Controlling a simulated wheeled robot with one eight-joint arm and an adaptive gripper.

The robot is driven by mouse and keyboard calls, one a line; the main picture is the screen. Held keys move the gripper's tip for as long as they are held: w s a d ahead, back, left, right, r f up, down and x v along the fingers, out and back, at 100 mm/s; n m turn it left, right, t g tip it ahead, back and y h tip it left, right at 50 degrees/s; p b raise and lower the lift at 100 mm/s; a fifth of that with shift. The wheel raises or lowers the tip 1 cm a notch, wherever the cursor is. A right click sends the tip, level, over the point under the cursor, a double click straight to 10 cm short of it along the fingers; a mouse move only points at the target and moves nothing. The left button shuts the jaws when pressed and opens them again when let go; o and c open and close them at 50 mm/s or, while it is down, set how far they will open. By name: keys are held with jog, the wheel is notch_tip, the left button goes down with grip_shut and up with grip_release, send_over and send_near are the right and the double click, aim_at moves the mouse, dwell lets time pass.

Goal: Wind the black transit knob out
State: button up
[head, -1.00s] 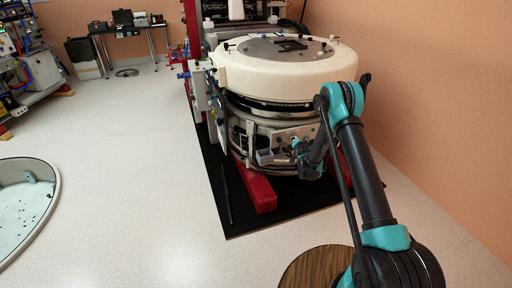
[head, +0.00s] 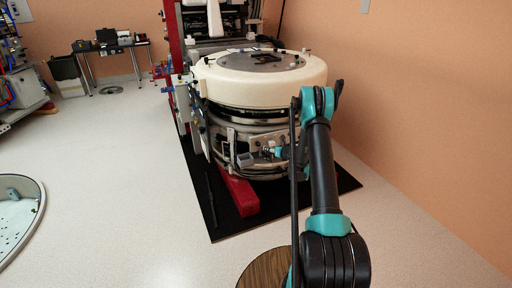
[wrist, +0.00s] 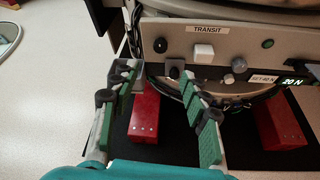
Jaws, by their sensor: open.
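A grey panel (wrist: 290,52) with a TRANSIT label (wrist: 207,30) runs along the front of the round machine in the wrist view. A round black knob (wrist: 160,45) sits left of the label. A smaller dark fitting (wrist: 176,70) sits lower, close to my right fingertip. I cannot tell for certain which of the two is the transit knob. My gripper (wrist: 157,80) is open and empty, its green-padded fingers spread below the panel. In the head view my gripper is small at the machine's front, and the knob cannot be made out.
Red supports (wrist: 144,114) stand below on a black mat (head: 224,222). The pale floor at left is mostly clear.

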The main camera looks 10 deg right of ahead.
aim_at(259, 144)
jog(key=x, duration=1.5)
jog(key=shift+d, duration=0.1)
jog(key=shift+c, duration=0.5)
grip_shut()
